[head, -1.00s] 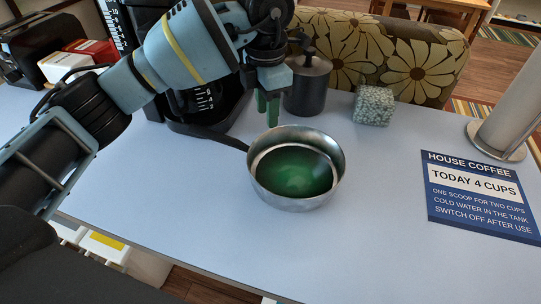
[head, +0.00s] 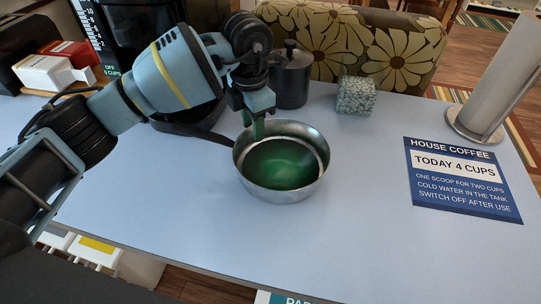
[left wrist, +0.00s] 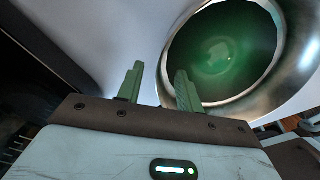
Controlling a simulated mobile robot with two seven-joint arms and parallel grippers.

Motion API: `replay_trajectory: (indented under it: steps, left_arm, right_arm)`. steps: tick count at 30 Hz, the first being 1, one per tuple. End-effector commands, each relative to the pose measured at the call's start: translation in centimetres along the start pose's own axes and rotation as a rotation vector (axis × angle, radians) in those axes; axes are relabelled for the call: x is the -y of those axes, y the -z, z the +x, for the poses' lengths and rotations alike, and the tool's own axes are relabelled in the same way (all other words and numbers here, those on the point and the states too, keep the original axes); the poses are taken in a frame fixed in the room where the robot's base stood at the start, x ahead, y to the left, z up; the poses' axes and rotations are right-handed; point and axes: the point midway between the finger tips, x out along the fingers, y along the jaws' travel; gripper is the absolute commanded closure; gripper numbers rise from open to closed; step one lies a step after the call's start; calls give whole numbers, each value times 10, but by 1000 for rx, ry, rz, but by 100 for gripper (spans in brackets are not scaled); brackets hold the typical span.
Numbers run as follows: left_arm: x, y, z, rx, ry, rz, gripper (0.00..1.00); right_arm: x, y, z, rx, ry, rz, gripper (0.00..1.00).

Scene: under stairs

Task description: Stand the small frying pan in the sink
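The small frying pan (head: 281,166) stands upright on the pale counter, with a silver wall and a shiny green inside. Its dark handle (head: 195,131) points left and back, partly behind my left arm. My left gripper (head: 256,130) points down at the pan's back-left rim, near where the handle joins. My right gripper and the sink are not in view.
A dark lidded canister (head: 291,80) and a speckled cube (head: 355,95) stand behind the pan. A blue coffee sign (head: 460,178) lies at right, near a paper towel roll (head: 497,75). A black coffee maker (head: 140,45) is at back left. The counter before the pan is clear.

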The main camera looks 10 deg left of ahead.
Motion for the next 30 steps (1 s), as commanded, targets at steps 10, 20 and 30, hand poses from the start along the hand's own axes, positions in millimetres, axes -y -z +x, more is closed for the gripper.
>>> replay_trajectory:
  steps: [10, 20, 30]
  left_arm:
    - [0, 0, 16, 1, -1, 1, 64]
    - [0, 0, 16, 1, -1, 0, 98]
    - [0, 0, 15, 2, -2, 1, 100]
  right_arm:
    - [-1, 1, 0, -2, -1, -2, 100]
    - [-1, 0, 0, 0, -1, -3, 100]
    - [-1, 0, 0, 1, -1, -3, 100]
